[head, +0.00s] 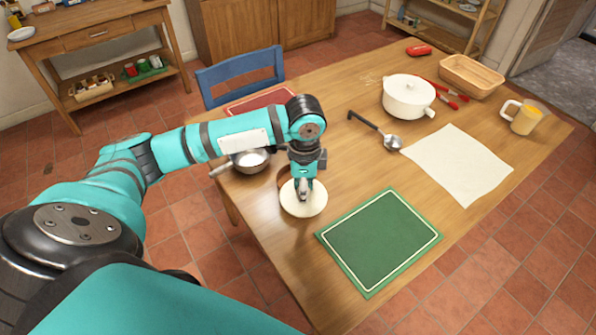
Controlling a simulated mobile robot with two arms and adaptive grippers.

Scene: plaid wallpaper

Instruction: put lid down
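A round cream-white lid (305,209) is under my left gripper (303,188), near the table's left front edge. The gripper points straight down, with its fingertips closed at the middle of the lid, where a knob would be. The fingers hide the knob. I cannot tell whether the lid touches the table or hangs just above it. Part of a brown round thing shows behind the gripper, mostly hidden. A small metal pan (250,160) stands behind my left arm, partly covered. A white pot (408,97) stands farther back. My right gripper is not in view.
A green placemat (381,241) lies bare right of the lid. A cream cloth (458,165), a black-handled ladle (377,130), a mug (521,117), a wicker basket (471,76) and a red item (418,50) occupy the right and back. A blue chair (240,78) stands behind the table.

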